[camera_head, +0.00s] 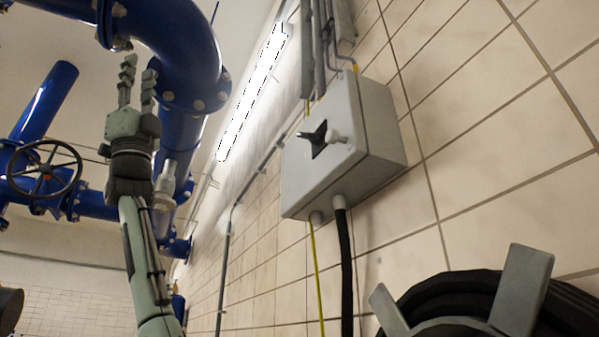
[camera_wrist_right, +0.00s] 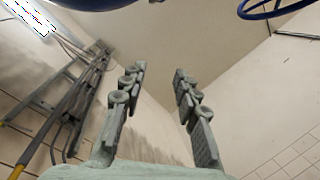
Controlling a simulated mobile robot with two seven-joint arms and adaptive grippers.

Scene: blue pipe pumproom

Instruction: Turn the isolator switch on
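The isolator switch is on a light grey box (camera_head: 335,155) fixed to the tiled wall, right of centre in the head view. Whether the switch is on or off cannot be told. My right gripper (camera_head: 137,75) is raised, fingers pointing up, well left of the box and apart from it. In the right wrist view my right gripper (camera_wrist_right: 157,85) has its fingers apart with nothing between them. The box is not clearly seen there. My left gripper is not in view.
Large blue pipes (camera_head: 185,65) and a black handwheel (camera_head: 44,171) stand at the left, close to my right arm in the picture. A black coiled hose (camera_head: 450,296) hangs at lower right. Cables (camera_head: 346,270) run below the box. Bare tiled wall lies right of it.

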